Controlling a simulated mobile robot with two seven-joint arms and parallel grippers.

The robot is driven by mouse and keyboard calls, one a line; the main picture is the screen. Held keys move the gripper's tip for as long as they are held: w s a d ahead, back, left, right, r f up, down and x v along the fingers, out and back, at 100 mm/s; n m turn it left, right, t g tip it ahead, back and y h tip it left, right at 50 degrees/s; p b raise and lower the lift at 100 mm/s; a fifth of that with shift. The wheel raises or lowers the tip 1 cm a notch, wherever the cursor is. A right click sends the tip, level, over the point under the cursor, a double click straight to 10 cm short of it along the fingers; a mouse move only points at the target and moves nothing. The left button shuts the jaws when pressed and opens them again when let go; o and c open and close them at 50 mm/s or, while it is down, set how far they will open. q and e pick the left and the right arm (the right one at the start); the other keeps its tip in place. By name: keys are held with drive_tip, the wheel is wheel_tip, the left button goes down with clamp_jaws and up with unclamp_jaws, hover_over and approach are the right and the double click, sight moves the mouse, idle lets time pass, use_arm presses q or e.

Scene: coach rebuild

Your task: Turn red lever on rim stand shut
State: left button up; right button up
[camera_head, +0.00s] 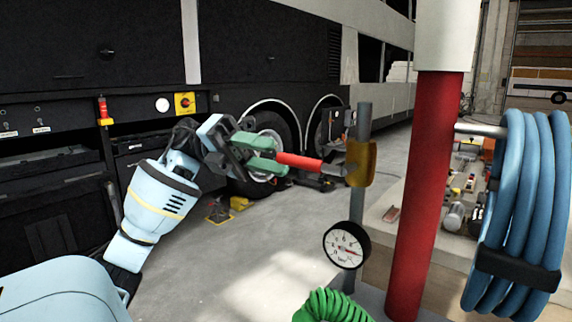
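The red lever (300,161) sticks out to the left, nearly level, from a brass-coloured valve body (361,163) on a grey upright post (357,205). My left gripper (273,155) comes in from the left with green fingers at the free end of the lever. The fingers are apart, one above and one below, with the lever's end at their tips. I cannot tell whether they press on it. My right gripper is not in view.
A round pressure gauge (346,245) and a green coiled hose (332,306) are low by the post. A thick red column (424,190) and a blue hose coil (520,210) stand to the right. The dark coach side (260,50) is behind. Open floor (230,265) lies below my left arm.

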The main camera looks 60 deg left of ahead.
use_arm(q)
drive_tip(key=shift+v, duration=1.35)
drive_tip(key=shift+r, duration=0.1)
